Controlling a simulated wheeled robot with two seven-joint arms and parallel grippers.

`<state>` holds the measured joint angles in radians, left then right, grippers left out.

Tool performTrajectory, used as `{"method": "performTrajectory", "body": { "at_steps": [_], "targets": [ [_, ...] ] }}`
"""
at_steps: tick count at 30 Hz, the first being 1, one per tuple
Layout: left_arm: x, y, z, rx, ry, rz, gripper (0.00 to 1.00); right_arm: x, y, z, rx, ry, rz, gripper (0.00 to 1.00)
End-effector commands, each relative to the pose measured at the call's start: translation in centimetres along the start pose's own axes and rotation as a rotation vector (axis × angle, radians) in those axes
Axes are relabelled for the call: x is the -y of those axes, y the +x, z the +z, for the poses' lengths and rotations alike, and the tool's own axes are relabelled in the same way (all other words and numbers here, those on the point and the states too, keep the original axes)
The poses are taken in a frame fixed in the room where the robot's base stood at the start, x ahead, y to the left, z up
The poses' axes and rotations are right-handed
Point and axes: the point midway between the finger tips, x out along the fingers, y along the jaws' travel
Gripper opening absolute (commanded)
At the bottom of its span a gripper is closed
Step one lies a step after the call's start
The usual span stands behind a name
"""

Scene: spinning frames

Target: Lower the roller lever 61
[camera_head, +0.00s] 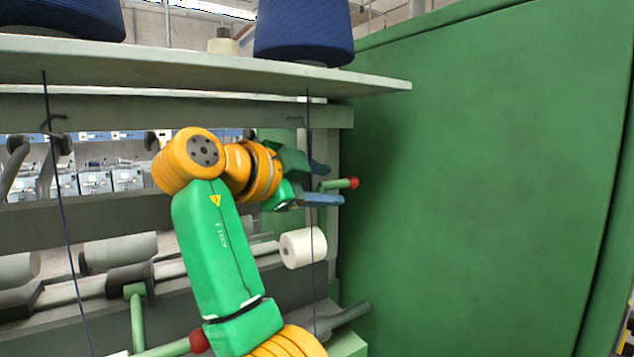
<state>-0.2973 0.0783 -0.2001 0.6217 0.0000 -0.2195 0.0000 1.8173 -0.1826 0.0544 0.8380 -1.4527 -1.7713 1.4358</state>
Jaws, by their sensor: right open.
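A green roller lever with a red knob (349,183) sticks out to the right beside the machine's end post. My right gripper (325,184) is open, its two blue-grey fingers above and below the lever's green rod in the picture. The red knob lies just beyond the fingertips. Whether the fingers touch the rod cannot be told. A second green lever with a red knob (198,340) shows at the bottom, partly hidden by my right arm. No lever number is readable. My left gripper is not in view.
A shelf (200,68) with blue yarn cones (303,30) runs above my arm. A large green panel (480,180) stands close on the right. A white bobbin (302,248) sits below the gripper. Dark yarn (310,150) hangs vertically near the fingers.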

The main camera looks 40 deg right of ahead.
Motion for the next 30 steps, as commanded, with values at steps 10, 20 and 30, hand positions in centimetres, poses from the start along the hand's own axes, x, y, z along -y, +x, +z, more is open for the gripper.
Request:
{"method": "performTrajectory", "body": {
  "at_steps": [10,20,30],
  "targets": [
    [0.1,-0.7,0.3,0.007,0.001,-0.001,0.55,0.1,5.1,0.0,0.002,-0.003,0.002,0.48],
    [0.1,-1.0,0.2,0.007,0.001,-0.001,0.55,0.0,7.2,0.2,0.004,-0.003,-0.001,0.48],
    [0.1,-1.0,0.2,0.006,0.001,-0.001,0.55,0.0,7.1,0.2,0.003,-0.003,-0.001,0.00]
  ]
}}
